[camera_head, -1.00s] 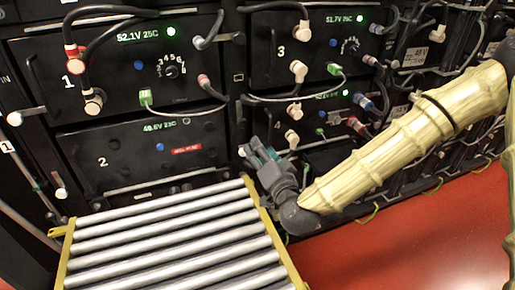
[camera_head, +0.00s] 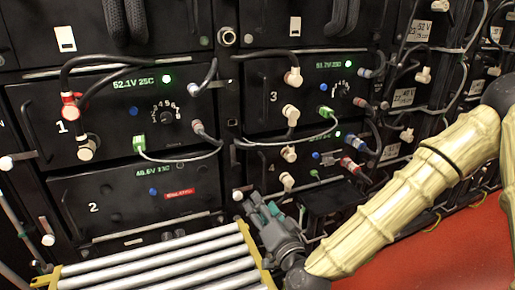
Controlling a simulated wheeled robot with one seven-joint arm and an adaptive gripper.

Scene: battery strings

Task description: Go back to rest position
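My gripper (camera_head: 262,215) is at the lower middle of the head view, grey with teal finger parts. It is just above the right edge of the roller table (camera_head: 150,262) and in front of the lower rack modules. My arm, in a pale yellow cover, reaches in from the right. I see nothing held in the gripper, but its fingers are small and seen at an angle, so their opening is unclear.
Black battery modules numbered 1 (camera_head: 110,110), 2 (camera_head: 120,205), 3 (camera_head: 300,90) and 4 (camera_head: 300,160) fill the rack, with cables and connectors sticking out.

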